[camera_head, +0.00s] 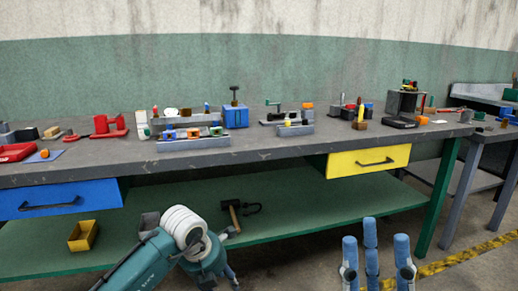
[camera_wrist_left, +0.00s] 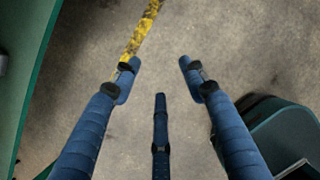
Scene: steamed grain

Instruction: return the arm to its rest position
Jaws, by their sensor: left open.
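My right gripper (camera_head: 375,242) is at the bottom right of the head view, with its blue fingers pointing up and spread apart. It is open, with nothing between the fingers. My left arm comes in from the bottom left of the head view, in front of the workbench's lower shelf. Its gripper (camera_head: 231,277) shows there only as a small part beyond the wrist. In the left wrist view my left gripper (camera_wrist_left: 159,72) has its blue fingers spread, open and empty above the bare floor.
The workbench (camera_head: 290,155) has a blue drawer (camera_head: 75,188) and a yellow drawer (camera_head: 350,170), both shut. Its green lower shelf (camera_head: 310,203) holds a hammer (camera_head: 234,214) and a yellow bin (camera_head: 83,236). A yellow floor line (camera_head: 450,262) runs at right. Floor between the grippers is clear.

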